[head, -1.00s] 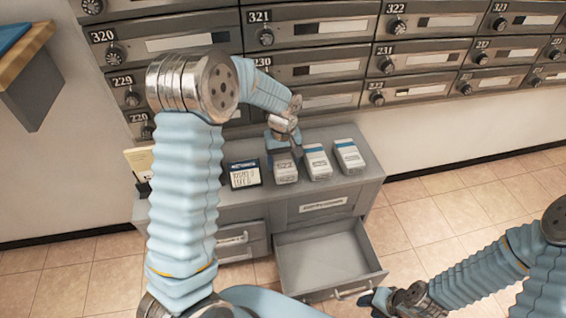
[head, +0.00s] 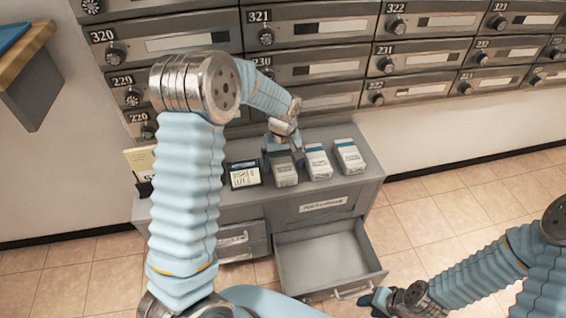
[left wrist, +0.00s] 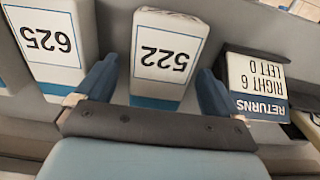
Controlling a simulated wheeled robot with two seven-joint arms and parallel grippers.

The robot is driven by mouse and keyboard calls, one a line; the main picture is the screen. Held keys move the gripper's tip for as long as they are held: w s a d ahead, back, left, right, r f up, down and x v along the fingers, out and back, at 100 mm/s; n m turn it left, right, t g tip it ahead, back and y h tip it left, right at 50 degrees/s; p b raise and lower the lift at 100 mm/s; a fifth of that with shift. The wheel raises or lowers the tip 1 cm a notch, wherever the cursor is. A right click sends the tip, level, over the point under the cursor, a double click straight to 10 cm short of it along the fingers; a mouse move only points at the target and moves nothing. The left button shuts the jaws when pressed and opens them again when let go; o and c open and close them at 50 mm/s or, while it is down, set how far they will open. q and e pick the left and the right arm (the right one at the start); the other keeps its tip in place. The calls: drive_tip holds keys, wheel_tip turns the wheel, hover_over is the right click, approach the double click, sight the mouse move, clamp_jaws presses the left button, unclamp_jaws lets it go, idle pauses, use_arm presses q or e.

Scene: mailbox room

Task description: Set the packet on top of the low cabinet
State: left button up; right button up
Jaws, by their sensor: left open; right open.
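The low grey cabinet (head: 372,180) stands below the mailboxes, with three white packets upright on its top. The packet marked 522 (head: 286,173) is the leftmost; its label shows upside down in the left wrist view (left wrist: 168,55). The packet marked 625 (left wrist: 50,38) is beside it, also seen in the head view (head: 317,163). A third packet (head: 349,156) is at the right. My left gripper (head: 283,156) is open, its fingers on either side of packet 522, gaps showing in the left wrist view (left wrist: 158,88). My right gripper (head: 377,300) is open and empty, low near the open drawer.
A small sign reading "RETURNS RIGHT 6 LEFT 0" (head: 244,174) stands left of packet 522. A cream card (head: 141,160) stands at the cabinet's left end. An open, empty drawer (head: 322,262) juts out in front. Numbered mailboxes (head: 310,30) line the wall behind.

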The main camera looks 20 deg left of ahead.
sight(283, 163)
use_arm(q)
wheel_tip(283, 163, up, 12)
drive_tip(key=shift+f, duration=0.15)
use_arm(e)
drive_tip(key=shift+r, duration=0.2)
